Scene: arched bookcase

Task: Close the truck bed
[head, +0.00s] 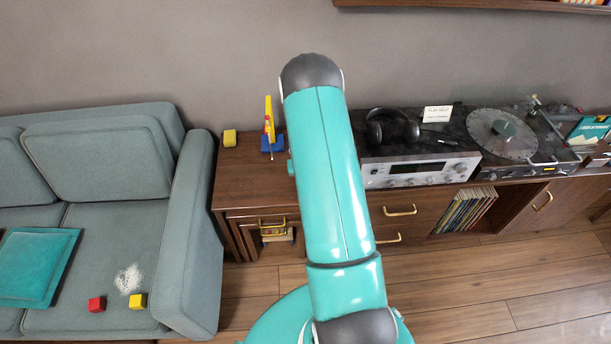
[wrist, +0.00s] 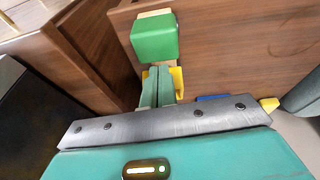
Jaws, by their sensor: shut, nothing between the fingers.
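In the head view, a small toy with an upright yellow part (head: 268,108) and a blue base (head: 272,144) stands on the low wooden cabinet; it appears to be the truck with its bed raised. In the wrist view, my gripper (wrist: 158,80) is shut and empty, with yellow showing beside its fingers. A green block-shaped part (wrist: 154,38) lies just beyond the fingertips. A blue piece (wrist: 212,98) shows behind my wrist plate. I cannot tell whether the fingers touch anything. In the head view my gripper is hidden behind my arm.
Headphones (head: 392,126) and a stereo (head: 420,170) stand to the right, with a turntable (head: 502,135) beyond. A sofa (head: 190,230) stands close on the left. Another small toy (head: 277,232) is under the cabinet top.

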